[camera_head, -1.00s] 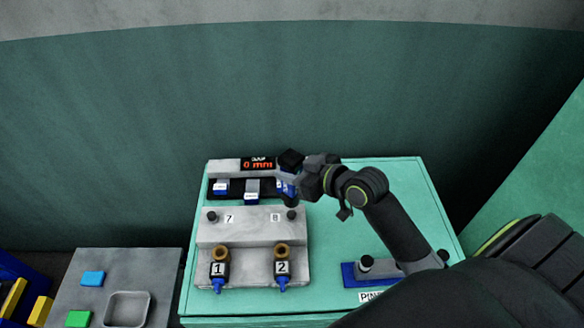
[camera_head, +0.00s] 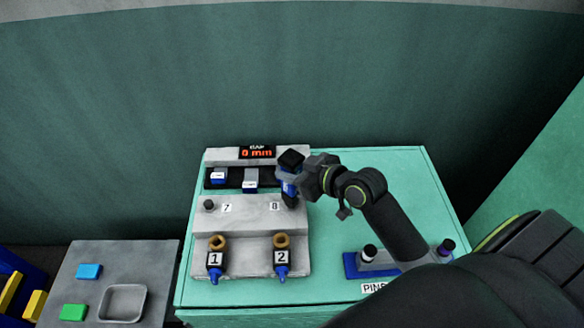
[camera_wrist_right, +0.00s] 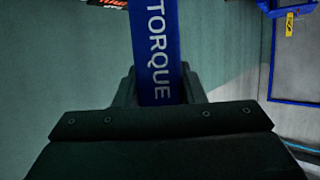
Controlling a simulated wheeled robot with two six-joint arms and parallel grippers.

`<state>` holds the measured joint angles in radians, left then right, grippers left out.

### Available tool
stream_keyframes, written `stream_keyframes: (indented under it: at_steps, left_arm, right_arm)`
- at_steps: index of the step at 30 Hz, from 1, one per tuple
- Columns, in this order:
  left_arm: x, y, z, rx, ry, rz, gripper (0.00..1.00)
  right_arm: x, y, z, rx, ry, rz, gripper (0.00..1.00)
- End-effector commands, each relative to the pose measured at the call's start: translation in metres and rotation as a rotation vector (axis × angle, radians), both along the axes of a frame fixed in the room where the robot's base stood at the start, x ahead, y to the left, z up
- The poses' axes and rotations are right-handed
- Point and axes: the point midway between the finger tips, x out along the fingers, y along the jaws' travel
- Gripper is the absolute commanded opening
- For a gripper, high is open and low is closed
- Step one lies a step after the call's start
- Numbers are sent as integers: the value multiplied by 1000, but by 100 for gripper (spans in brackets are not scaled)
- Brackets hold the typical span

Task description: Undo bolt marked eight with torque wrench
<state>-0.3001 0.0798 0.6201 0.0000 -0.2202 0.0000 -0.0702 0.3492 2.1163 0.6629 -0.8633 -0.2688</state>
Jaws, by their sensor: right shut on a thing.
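The torque wrench is blue, and its handle (camera_wrist_right: 158,50) reads TORQUE in the right wrist view. My right gripper (camera_head: 296,180) is shut on it and holds it upright at the right end of the press block. The wrench (camera_head: 288,186) also shows in the head view, with its dark lower end at the bolt spot by the label 8 (camera_head: 274,206). The wrench hides the bolt marked eight, and I cannot tell whether its end is seated on it. The bolt marked seven (camera_head: 209,204) stands at the left. My left gripper is not in view.
Two brass-topped fittings marked 1 (camera_head: 216,258) and 2 (camera_head: 281,256) stand at the block's front. A display (camera_head: 257,152) reads 0 mm. A blue pin holder (camera_head: 352,267) sits at the right. A grey side table (camera_head: 90,250) holds a tray (camera_head: 123,303) and coloured blocks.

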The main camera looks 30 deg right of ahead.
Motion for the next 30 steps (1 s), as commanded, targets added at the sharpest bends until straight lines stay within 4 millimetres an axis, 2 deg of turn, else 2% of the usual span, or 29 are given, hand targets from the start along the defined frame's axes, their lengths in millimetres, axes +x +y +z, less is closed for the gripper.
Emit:
stream_keyframes:
  at_steps: [13,30]
  left_arm:
    - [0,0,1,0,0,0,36]
    - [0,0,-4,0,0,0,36]
  right_arm:
    - [1,1,3,2,-9,1,0]
    - [1,1,-2,3,-8,1,0]
